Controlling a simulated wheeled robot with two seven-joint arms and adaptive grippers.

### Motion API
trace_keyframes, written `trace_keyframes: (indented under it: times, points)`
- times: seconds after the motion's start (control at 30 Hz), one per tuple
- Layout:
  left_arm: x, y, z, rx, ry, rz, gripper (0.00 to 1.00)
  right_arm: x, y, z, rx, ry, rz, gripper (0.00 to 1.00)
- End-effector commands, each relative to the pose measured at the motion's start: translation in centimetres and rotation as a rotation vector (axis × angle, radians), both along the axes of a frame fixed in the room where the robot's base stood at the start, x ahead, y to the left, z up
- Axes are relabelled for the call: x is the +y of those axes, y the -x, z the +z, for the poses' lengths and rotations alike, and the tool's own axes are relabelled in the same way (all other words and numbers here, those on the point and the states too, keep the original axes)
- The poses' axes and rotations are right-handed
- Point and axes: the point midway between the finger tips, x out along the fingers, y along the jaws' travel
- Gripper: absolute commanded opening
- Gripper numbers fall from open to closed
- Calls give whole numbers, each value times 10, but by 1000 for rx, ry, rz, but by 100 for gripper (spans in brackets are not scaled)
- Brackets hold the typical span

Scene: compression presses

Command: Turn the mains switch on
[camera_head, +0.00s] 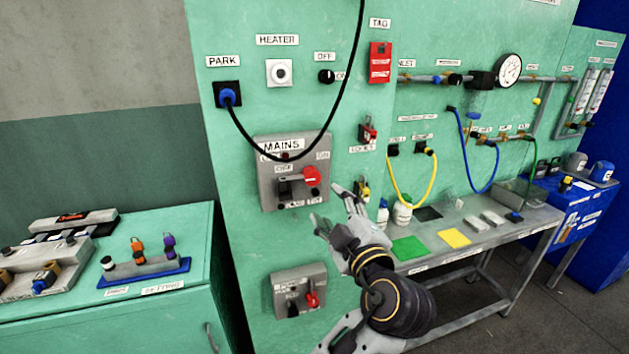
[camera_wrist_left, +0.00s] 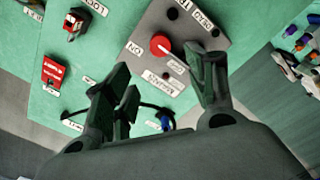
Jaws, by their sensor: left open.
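The mains switch box (camera_head: 265,190) is a grey plate labelled MAINS on the green panel, left of centre in the head view. Its red knob (camera_head: 312,176) sits at the plate's right side, with a dark block to its left. The red knob (camera_wrist_left: 160,45) and grey plate (camera_wrist_left: 190,22) also show in the left wrist view. My left gripper (camera_head: 330,203) is open and empty, just below and right of the knob. In the wrist view its fingers (camera_wrist_left: 165,75) stand apart, short of the plate. I cannot tell the knob's setting. My right gripper is not in view.
A black cable (camera_head: 345,95) hangs from the blue PARK plug (camera_head: 228,97) across the plate's top. A smaller grey switch box (camera_head: 283,280) is below. A red lock (camera_head: 368,130) hangs at right. A workbench (camera_head: 490,238) with hoses above stands further right.

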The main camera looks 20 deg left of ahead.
Motion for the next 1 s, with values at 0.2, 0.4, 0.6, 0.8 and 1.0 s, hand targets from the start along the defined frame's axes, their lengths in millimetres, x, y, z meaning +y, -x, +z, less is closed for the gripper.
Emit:
trace_keyframes:
  times: [0.2,0.4,0.6,0.8,1.0]
  points:
    - [1,-1,0,2,-2,0,56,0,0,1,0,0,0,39]
    - [6,-10,0,3,-5,0,56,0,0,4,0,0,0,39]
    - [19,-27,1,2,-4,1,56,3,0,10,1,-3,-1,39]
    - [34,-49,1,2,-5,2,56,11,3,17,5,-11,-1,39]
    - [49,-71,2,2,-4,1,56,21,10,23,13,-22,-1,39]
